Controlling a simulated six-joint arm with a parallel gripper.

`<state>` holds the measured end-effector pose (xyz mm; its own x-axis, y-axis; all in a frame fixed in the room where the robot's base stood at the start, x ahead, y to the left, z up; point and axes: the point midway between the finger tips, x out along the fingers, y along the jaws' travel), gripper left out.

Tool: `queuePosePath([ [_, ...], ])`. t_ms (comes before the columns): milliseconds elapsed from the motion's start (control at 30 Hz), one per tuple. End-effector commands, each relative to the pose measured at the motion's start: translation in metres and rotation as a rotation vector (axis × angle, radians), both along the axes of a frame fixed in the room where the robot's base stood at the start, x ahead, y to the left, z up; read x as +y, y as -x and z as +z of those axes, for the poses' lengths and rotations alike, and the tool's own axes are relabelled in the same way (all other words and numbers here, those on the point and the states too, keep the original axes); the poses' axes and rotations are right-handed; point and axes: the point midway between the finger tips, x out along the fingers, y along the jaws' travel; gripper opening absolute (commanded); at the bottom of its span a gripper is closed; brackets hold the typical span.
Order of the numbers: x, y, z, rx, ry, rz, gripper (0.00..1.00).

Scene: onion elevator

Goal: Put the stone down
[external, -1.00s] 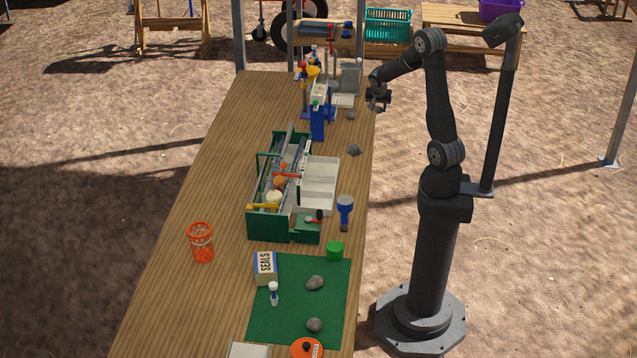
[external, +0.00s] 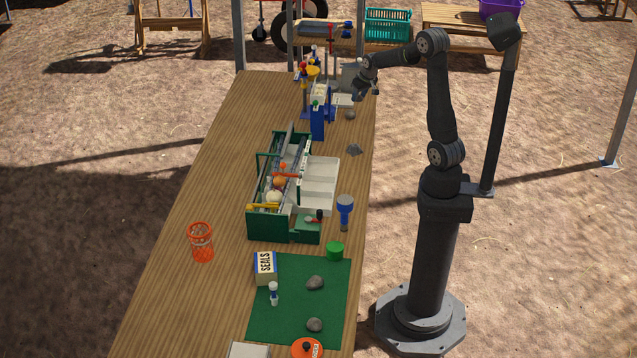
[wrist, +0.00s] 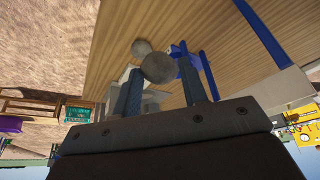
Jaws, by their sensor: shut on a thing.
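My gripper (external: 361,91) is near the far right part of the wooden table, above its surface. In the wrist view its two fingers (wrist: 160,84) are shut on a round grey stone (wrist: 158,68). In the external view this held stone is too small to make out. Another grey stone (wrist: 141,47) lies on the table just beyond it in the wrist view; it appears to be the stone (external: 350,114) near the right table edge. One more grey stone (external: 353,149) lies nearer along that edge. Two stones (external: 315,283) (external: 314,324) lie on the green mat (external: 335,304).
A blue stand (external: 317,122) and a grey block-like device (external: 351,77) stand close to my gripper. A green-framed machine with white trays (external: 319,181) fills the middle of the table (external: 210,165). An orange basket (external: 201,242) stands at left. Bare wood lies along the left side.

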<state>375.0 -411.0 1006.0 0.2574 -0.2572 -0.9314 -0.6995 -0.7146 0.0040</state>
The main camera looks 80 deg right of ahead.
Motion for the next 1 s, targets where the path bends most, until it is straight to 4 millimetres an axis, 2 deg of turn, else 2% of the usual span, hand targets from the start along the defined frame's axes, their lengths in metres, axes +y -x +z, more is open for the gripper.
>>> queuePosePath([
  [367,0.019,-0.058,0.046,-0.009,0.002,0.53,0.12],
  [567,0.042,-0.1,0.078,-0.017,0.002,0.902,0.12],
  [667,0.066,-0.133,0.097,-0.022,0.001,1.136,0.12],
  [800,0.115,-0.186,0.114,-0.024,0.0,1.411,0.12],
  [1000,0.191,-0.248,0.113,-0.022,-0.003,1.567,0.12],
])
